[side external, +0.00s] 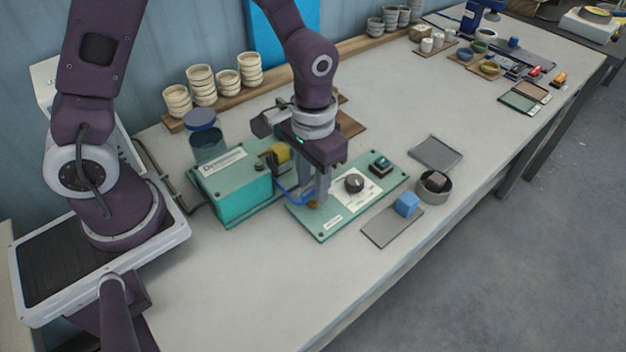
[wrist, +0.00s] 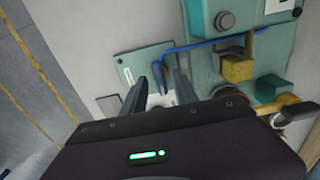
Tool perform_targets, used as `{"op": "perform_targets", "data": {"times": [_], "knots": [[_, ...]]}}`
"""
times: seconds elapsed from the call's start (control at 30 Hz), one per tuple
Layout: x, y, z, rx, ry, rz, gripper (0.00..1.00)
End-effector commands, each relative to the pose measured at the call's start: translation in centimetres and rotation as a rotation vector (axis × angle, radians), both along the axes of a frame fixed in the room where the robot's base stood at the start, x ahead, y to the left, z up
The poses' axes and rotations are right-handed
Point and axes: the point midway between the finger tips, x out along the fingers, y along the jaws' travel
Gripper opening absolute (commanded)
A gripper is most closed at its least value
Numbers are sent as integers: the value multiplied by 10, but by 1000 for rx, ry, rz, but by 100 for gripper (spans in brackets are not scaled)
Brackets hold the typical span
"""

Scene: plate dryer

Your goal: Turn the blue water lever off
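A thin blue bar, which looks like the blue water lever (wrist: 205,45), runs across the top of the wrist view. Its bent end lies in the gap between my fingertips. In the side view the blue lever (side external: 291,192) shows just left of my fingers, over the left end of a teal panel (side external: 322,228). My gripper (wrist: 162,80) is open, with a clear gap between its fingers. It points down over the panel in the side view (side external: 317,200). Whether a finger touches the lever cannot be told.
A teal box (side external: 238,195) with a yellow block (side external: 281,152) stands left of my gripper. A black dial (side external: 354,183) and a green switch (side external: 380,162) sit on the panel to the right. A blue cube (side external: 407,203) rests on a grey plate. The front table is clear.

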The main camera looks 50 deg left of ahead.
Motion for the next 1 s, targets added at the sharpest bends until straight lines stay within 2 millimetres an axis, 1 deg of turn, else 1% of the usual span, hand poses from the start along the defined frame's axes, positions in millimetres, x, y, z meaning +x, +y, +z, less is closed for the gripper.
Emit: {"op": "perform_targets", "data": {"times": [0.2, 0.3, 0.43, 0.67, 0.73, 0.77, 0.87, 0.9, 0.97, 1.0], "knots": [[2, 0, 43, -2, -9, 0, 35], [1, 0, 59, -1, -6, -1, 35], [1, 0, 68, -1, -3, -1, 35], [0, 0, 68, -1, -2, 0, 35], [-1, 2, 76, -4, -19, 1, 35], [-4, 5, 84, -8, -34, 2, 35], [-23, 20, 129, -22, -132, 7, 35], [-36, 28, 148, -26, -180, 10, 35], [-58, 39, 171, -29, -252, 13, 35], [-74, 45, 183, -28, -296, 13, 35]]}}
